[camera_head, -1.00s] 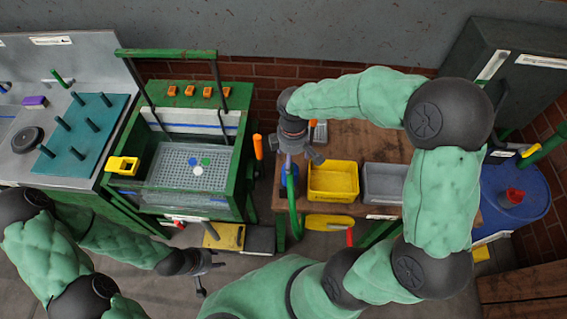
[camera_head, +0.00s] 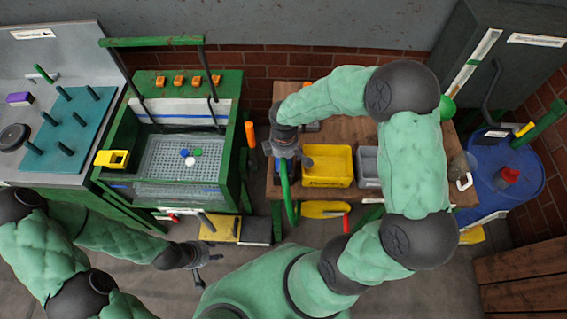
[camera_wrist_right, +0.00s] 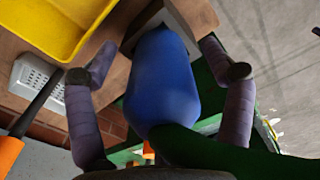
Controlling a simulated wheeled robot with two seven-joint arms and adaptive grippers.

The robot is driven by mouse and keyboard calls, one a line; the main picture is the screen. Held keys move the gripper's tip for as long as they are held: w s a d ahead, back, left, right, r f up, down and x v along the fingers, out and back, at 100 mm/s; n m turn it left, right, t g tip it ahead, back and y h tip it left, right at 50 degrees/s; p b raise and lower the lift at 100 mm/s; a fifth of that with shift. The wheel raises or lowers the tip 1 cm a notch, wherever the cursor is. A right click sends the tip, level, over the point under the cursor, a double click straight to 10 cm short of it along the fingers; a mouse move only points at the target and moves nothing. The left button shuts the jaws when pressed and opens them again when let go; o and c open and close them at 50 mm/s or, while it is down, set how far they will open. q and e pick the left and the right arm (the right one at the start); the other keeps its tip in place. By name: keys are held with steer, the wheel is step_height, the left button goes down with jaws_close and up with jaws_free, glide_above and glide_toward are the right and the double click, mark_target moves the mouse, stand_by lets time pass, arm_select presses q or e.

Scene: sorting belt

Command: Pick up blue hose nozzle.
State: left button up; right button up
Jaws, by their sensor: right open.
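The blue hose nozzle (camera_wrist_right: 162,85) fills the middle of the right wrist view, with a green hose (camera_wrist_right: 215,152) at its near end. My right gripper (camera_wrist_right: 160,62) is open, with one finger on each side of the nozzle. Gaps show between the fingers and the nozzle. In the head view my right gripper (camera_head: 290,162) is over the nozzle's place and mostly hides it; the green hose (camera_head: 285,185) hangs below. My left gripper (camera_head: 207,268) is low, left of centre, away from the nozzle, with its fingers spread and empty.
A yellow bin (camera_head: 327,181) stands close right of the right gripper, with a grey bin (camera_head: 368,165) beyond it. An orange-handled tool (camera_wrist_right: 10,152) and a light grey slotted object (camera_wrist_right: 38,85) lie near. A green-framed station (camera_head: 235,165) stands to the left.

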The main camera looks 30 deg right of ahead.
steer(key=shift+f, duration=0.1)
steer(key=c, duration=1.4)
steer(key=shift+o, duration=0.2)
step_height(320, 180, up, 10)
steer(key=shift+r+p, duration=0.1)
steer(key=shift+p, duration=0.9)
steer(key=o, duration=0.4)
steer(key=shift+c, duration=0.4)
